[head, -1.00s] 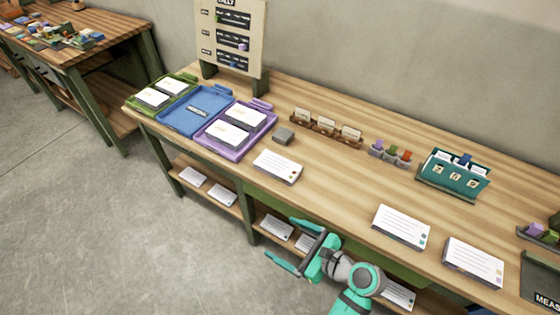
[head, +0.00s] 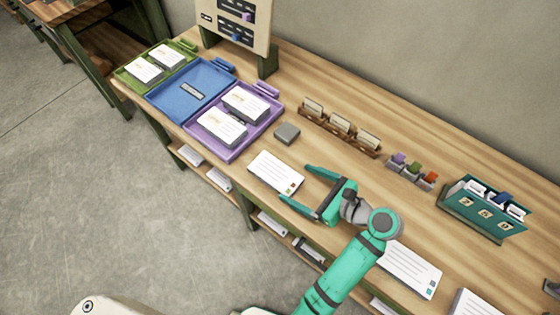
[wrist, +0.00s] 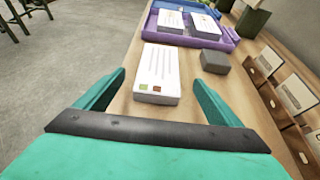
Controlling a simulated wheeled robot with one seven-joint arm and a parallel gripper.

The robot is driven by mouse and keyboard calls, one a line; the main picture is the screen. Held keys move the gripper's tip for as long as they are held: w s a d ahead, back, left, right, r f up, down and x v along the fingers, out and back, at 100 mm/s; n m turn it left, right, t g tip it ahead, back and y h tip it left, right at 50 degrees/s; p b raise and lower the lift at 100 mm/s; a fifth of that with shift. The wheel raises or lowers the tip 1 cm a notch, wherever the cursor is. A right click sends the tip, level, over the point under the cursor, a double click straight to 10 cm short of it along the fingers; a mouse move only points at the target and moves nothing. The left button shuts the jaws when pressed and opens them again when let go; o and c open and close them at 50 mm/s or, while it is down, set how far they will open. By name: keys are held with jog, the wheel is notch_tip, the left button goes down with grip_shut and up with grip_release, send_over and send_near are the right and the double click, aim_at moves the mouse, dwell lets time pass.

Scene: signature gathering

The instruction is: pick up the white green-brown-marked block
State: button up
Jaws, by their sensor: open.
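The white block (head: 275,173) lies flat on the wooden table, in front of the grey block and the purple tray. It has printed lines on top and a green and a brown mark at its near end, which show clearly in the wrist view (wrist: 158,72). My gripper (head: 294,183) is open, and its two teal fingers point toward the marked end of the block. In the wrist view the block lies ahead, between the lines of the fingers (wrist: 158,78). No contact with the block is visible.
A small grey block (head: 287,133) sits just behind the white block. A purple tray (head: 263,137) with white blocks and a blue tray (head: 163,107) stand to the left. A brown card rack (head: 340,135) stands behind. Another white block (head: 412,270) lies right of my arm.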

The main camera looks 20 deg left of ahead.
aim_at(276, 173)
jog(key=x, duration=0.5)
jog(key=shift+w+a, duration=0.1)
jog(key=shift+x, duration=2.75)
jog(key=c, duration=1.3)
jog(key=shift+r, duration=0.1)
jog(key=shift+r, duration=0.5)
jog(key=s+a+r, duration=0.2)
jog(key=s+r, duration=0.2)
jog(key=s+a+r, duration=0.2)
jog(key=s+r, duration=0.2)
jog(key=s+a+r, duration=0.3)
jog(key=s, duration=0.1)
jog(key=shift+s+a+r, duration=0.1)
jog(key=shift+s+r, duration=0.05)
jog(key=shift+r, duration=0.25)
